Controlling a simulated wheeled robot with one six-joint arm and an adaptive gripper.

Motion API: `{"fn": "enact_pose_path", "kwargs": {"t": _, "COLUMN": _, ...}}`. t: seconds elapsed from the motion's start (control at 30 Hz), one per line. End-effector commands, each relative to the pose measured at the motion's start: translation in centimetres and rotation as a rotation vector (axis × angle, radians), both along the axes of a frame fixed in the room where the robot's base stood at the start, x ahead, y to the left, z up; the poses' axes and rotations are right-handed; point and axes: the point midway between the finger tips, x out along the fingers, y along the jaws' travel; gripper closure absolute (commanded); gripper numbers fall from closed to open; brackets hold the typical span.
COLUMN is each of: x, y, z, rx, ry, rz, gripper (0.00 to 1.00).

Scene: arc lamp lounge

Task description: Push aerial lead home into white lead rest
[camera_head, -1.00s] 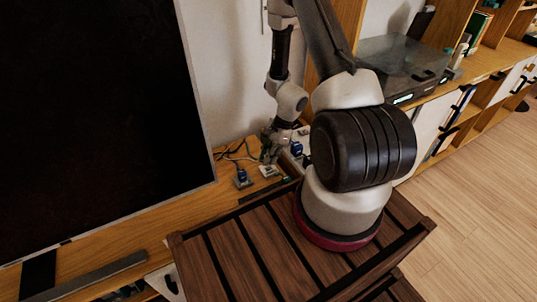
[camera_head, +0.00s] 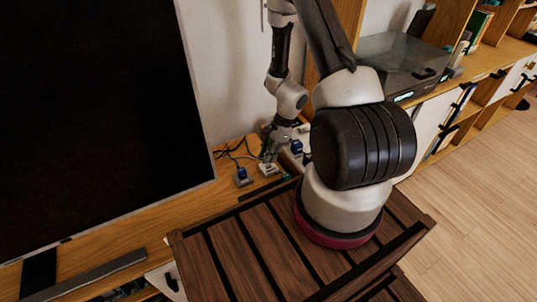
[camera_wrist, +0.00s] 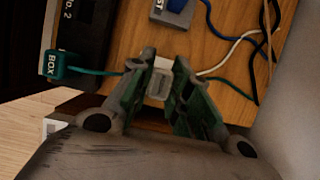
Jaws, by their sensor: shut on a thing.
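My gripper (camera_wrist: 164,66) is shut on a small pale plug (camera_wrist: 158,86), which I take to be the aerial lead's end. It sits between the green-padded fingers, partly hidden by them. A white cable (camera_wrist: 236,44) runs off to the right from the fingers. A whitish piece, apparently the white lead rest (camera_wrist: 163,63), shows just beyond the fingertips. In the head view the white lead rest (camera_head: 268,170) lies on the wooden bench, with my gripper (camera_head: 269,155) right at it. I cannot tell how deep the plug sits in the rest.
A blue plug (camera_head: 241,174) stands in a grey rest to the left, and another blue plug (camera_head: 297,147) to the right. Dark cables lie behind. The large screen (camera_head: 95,120) bounds the left.

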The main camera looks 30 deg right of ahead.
Motion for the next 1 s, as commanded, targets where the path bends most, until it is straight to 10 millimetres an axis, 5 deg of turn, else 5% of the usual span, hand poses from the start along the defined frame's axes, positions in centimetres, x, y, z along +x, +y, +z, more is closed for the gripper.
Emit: {"fn": "enact_pose_path", "kwargs": {"t": 1.0, "x": 0.0, "y": 0.0, "z": -1.7, "rx": 0.0, "ry": 0.0, "rz": 0.0, "gripper": 1.0}}
